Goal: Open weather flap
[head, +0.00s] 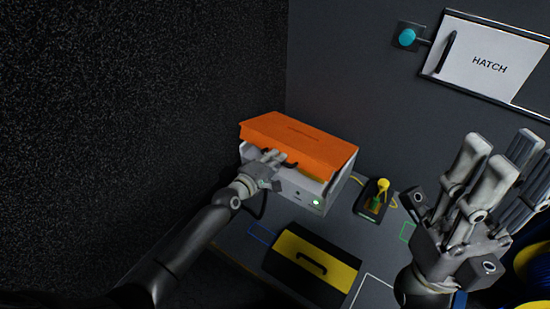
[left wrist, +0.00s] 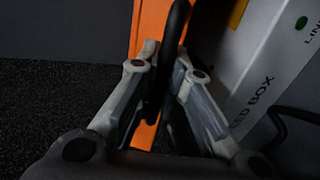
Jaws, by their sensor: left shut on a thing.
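The orange weather flap (head: 310,138) covers the top of a light grey box (head: 290,188) in the head view. My left gripper (head: 272,160) is at the flap's front side, shut on the black handle (head: 291,165). In the left wrist view the handle (left wrist: 172,50) runs between the two fingers, with the orange flap (left wrist: 147,25) behind it. The fingers partly hide the handle. My right gripper (head: 497,170) is raised at the right, fingers apart and empty, away from the box.
A yellow and black case (head: 310,264) with a handle lies in front of the box. A small dark device with a yellow knob (head: 383,185) stands to its right. A white hatch panel (head: 490,62) and a teal button (head: 406,37) are on the back wall.

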